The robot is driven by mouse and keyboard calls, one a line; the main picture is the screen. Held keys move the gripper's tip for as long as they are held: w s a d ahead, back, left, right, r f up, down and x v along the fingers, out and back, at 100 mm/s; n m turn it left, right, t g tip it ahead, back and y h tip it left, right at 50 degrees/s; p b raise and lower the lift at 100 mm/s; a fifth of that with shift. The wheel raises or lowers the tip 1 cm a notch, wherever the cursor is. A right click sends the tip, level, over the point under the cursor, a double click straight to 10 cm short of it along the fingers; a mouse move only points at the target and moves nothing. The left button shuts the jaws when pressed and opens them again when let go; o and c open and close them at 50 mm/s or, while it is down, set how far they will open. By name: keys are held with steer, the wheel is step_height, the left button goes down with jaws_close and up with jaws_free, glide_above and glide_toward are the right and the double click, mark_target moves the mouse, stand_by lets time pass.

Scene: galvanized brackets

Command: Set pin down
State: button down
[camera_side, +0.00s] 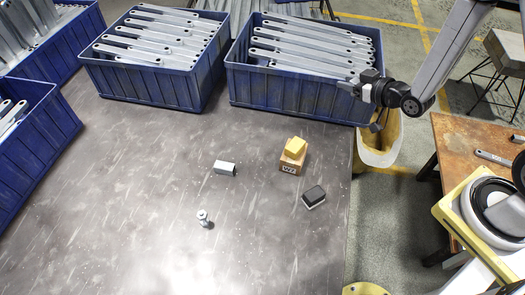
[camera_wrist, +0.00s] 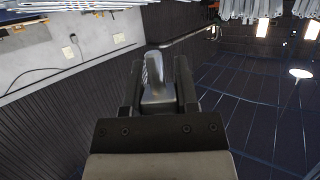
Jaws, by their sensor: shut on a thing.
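My gripper (camera_side: 356,89) is raised at the right end of the right-hand blue bin, pointing left in the side view. In the wrist view my gripper (camera_wrist: 158,75) is shut on a grey metal piece (camera_wrist: 154,72) with a rounded end and a ridged left side. I cannot tell for certain that it is the pin. A small silver pin-like part (camera_side: 203,217) stands on the grey table (camera_side: 130,225), well away from the gripper.
Two blue bins of long galvanized brackets (camera_side: 150,80) (camera_side: 290,98) line the table's back; more bins stand at left. A light grey block (camera_side: 225,168), a yellow block (camera_side: 296,144) on a labelled brown one (camera_side: 290,166), and a black-topped block (camera_side: 314,195) lie mid-table. The front is clear.

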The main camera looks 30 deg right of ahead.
steer(key=s+f+n+g+y, duration=0.3)
steer(key=s+f+n+y, duration=0.3)
steer(key=s+f, duration=0.75)
steer(key=s+a+n+g+y, duration=0.1)
steer(key=s+a, duration=0.2)
steer(key=s, duration=0.3)
steer(key=shift+a+y, duration=0.15)
steer(key=shift+y, duration=0.15)
steer(key=shift+f, duration=0.15)
steer(key=w+f, duration=0.2)
steer(key=w, duration=0.2)
steer(key=w+f, duration=0.3)
steer(key=w, duration=0.1)
steer(key=w+f, duration=0.2)
steer(key=w, duration=0.2)
steer(key=shift+a+f, duration=0.1)
steer(key=shift+f, duration=0.2)
steer(key=shift+w+f, duration=0.4)
steer(key=shift+f, duration=0.1)
